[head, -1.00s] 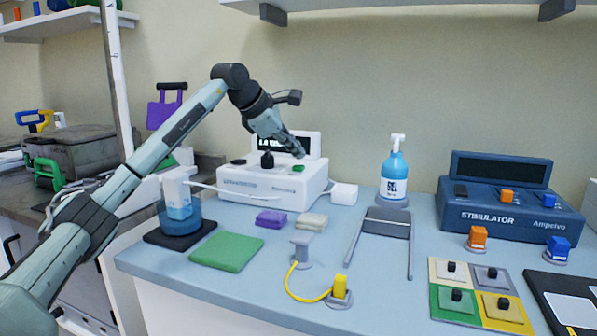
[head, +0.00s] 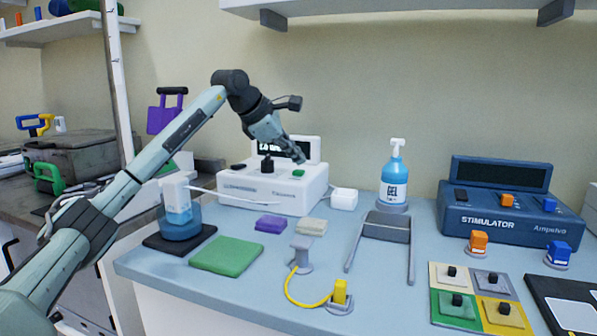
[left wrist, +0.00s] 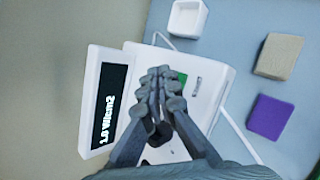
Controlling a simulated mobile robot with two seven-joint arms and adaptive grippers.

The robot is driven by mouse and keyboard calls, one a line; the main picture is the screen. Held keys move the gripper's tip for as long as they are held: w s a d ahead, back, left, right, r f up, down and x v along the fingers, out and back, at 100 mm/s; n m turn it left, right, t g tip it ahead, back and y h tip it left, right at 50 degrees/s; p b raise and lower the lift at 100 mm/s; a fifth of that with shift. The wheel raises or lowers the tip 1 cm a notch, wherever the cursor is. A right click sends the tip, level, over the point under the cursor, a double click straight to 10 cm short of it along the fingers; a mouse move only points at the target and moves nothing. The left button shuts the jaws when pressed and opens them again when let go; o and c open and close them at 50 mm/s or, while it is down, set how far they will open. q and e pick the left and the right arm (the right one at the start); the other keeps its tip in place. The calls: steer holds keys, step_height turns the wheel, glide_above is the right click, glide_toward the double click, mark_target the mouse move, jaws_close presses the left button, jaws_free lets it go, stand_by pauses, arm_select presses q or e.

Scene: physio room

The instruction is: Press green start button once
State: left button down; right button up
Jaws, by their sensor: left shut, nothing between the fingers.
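The white ultrasound unit (head: 262,192) stands at the back left of the blue bench, with a tilted dark display (head: 271,148) showing white text. The green button (head: 298,174) is on its top at the right. My left gripper (head: 300,160) is shut and empty, pointing down just above the button, with a small gap showing in the head view. In the left wrist view the shut fingers (left wrist: 158,78) cover part of the unit's top, and only a piece of the green button (left wrist: 182,77) shows beside them. My right gripper is not in view.
A black knob (head: 267,164) stands on the unit, left of the button. A small white box (head: 344,199) and a blue gel bottle (head: 393,180) are to the right. Purple (head: 270,224) and beige (head: 312,227) pads lie in front. A blue stimulator (head: 510,215) is far right.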

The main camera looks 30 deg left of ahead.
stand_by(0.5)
arm_select(q)
steer(key=shift+f, duration=0.4)
